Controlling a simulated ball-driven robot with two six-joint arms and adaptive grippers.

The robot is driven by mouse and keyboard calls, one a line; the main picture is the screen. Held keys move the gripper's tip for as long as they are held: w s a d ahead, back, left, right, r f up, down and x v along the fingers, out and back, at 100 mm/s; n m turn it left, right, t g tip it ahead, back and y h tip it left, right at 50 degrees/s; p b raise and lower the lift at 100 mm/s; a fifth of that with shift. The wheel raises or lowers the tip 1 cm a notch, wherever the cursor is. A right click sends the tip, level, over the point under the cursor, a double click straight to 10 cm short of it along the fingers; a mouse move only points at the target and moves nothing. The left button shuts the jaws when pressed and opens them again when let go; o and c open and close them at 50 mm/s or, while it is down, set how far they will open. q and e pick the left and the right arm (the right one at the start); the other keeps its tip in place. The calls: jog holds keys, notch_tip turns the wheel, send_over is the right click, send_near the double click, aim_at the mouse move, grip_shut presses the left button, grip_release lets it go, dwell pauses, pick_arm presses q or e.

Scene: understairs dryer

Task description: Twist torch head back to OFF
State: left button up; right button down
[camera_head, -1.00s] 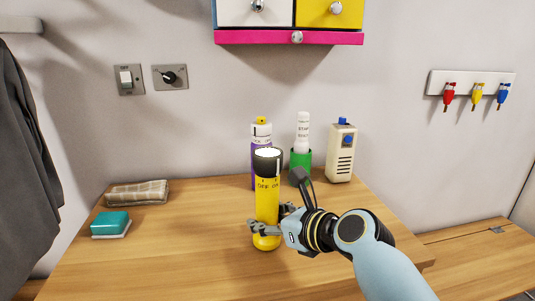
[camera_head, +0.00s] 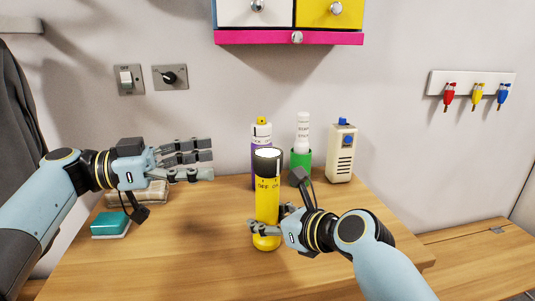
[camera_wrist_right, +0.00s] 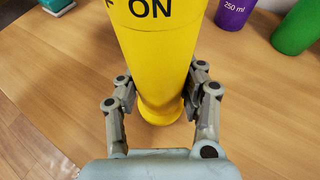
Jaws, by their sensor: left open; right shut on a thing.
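The yellow torch (camera_head: 266,207) stands upright on the wooden table, with a black head (camera_head: 268,161) and a white lens facing up. OFF and ON are printed on the body just below the head. My right gripper (camera_head: 268,226) is shut around the lower part of the torch body; the right wrist view shows its fingers (camera_wrist_right: 160,100) on both sides of the body. My left gripper (camera_head: 212,160) is open and empty, to the left of the torch at about the height of its head, fingers pointing right.
A teal sponge (camera_head: 110,223) and a folded cloth (camera_head: 152,193) lie at the left. The table (camera_head: 180,265) in front is clear.

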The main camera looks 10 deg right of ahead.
aim_at(267, 151)
pick_arm(q)
jog(key=d, duration=1.1)
jog(key=shift+w+d, duration=0.25)
jog(key=shift+d, duration=0.1)
jog(key=c, duration=1.2)
jog(key=shift+m+g, duration=0.3)
jog(key=shift+w+f+m+g, duration=0.15)
jog(key=shift+m+g, duration=0.85)
jog(key=shift+g, duration=0.9)
